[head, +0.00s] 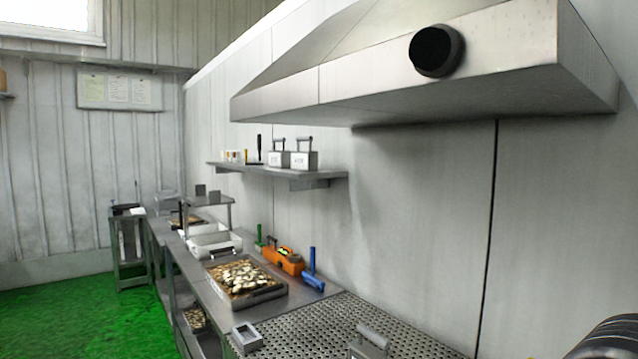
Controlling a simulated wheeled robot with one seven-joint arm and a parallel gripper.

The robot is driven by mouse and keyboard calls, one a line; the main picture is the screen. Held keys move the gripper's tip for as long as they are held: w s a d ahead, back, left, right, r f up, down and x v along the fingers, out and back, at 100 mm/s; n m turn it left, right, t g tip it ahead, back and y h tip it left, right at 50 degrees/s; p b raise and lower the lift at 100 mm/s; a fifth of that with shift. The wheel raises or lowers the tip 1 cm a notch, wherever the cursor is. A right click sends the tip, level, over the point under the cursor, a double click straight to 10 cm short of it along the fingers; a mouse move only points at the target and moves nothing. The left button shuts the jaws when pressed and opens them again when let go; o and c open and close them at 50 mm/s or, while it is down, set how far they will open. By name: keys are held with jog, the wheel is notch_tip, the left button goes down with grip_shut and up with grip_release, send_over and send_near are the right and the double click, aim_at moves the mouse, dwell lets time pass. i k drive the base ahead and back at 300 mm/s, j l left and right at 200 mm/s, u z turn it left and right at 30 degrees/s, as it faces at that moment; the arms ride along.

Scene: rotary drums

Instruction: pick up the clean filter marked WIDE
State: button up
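Two pale box-shaped pieces with dark top handles stand side by side on the wall shelf (225,168). The nearer, right one (304,160) and the left one (279,159) each carry a small dark marking on the front, too small to read for certain. A similar grey handled piece (368,346) sits on the perforated bench top at the bottom edge, partly cut off; I see no readable mark on it. I cannot tell which piece is marked WIDE. My gripper is not recognisable in this view.
A tray of pale chunks (245,298), an orange device (283,262) and a blue tool (313,275) occupy the bench. A small open metal box (247,337) sits on the perforated top (320,325). A large hood (450,75) overhangs. The green floor (80,320) at left is clear.

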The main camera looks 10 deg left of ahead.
aim_at(300, 161)
jog(key=j+z, duration=0.25)
jog(key=j, duration=1)
jog(key=j+z, duration=0.2)
jog(key=j, duration=1.1)
jog(key=i+j+z, duration=0.2)
jog(key=j, duration=0.45)
jog(key=i+j+z, duration=0.15)
jog(key=j, duration=0.55)
jog(key=i+j+z, duration=0.2)
jog(key=j, duration=0.5)
jog(key=j+z, duration=0.15)
jog(key=j, duration=0.55)
